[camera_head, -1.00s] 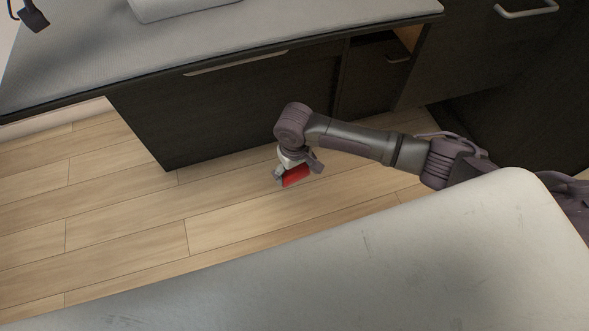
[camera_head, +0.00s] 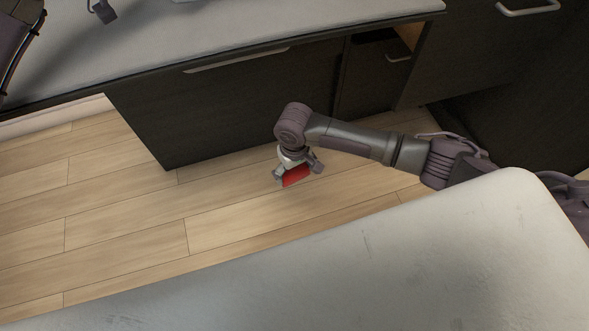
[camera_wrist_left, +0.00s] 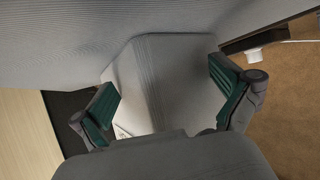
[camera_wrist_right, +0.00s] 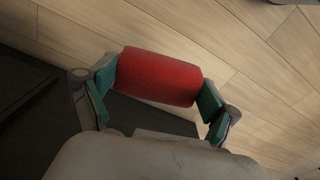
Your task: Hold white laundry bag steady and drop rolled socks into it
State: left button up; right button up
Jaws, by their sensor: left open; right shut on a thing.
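A red roll, the rolled socks (camera_wrist_right: 160,77), is held across the fingers of my right gripper (camera_head: 297,174). It also shows red in the head view (camera_head: 296,176), above the floor in front of the dark cabinet. My left gripper (camera_wrist_left: 168,92) is open; in the head view only one finger shows, over the counter at top left. A pale grey-white shape with faint lines, seemingly the laundry bag (camera_wrist_left: 155,70), lies between its spread fingers; contact cannot be told. Only a thin pale sliver shows at the head view's top edge. The bag's opening is not seen.
The grey counter (camera_head: 260,28) tops dark cabinets (camera_head: 240,110) with bar handles. A large pale surface (camera_head: 400,260) fills the bottom of the head view. Wood floor (camera_head: 110,210) lies clear between them.

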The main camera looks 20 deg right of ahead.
pick_arm(q)
jog(key=shift+c, duration=0.2)
grip_shut()
dwell(0.3)
jog(key=shift+c, duration=1.4)
grip_release()
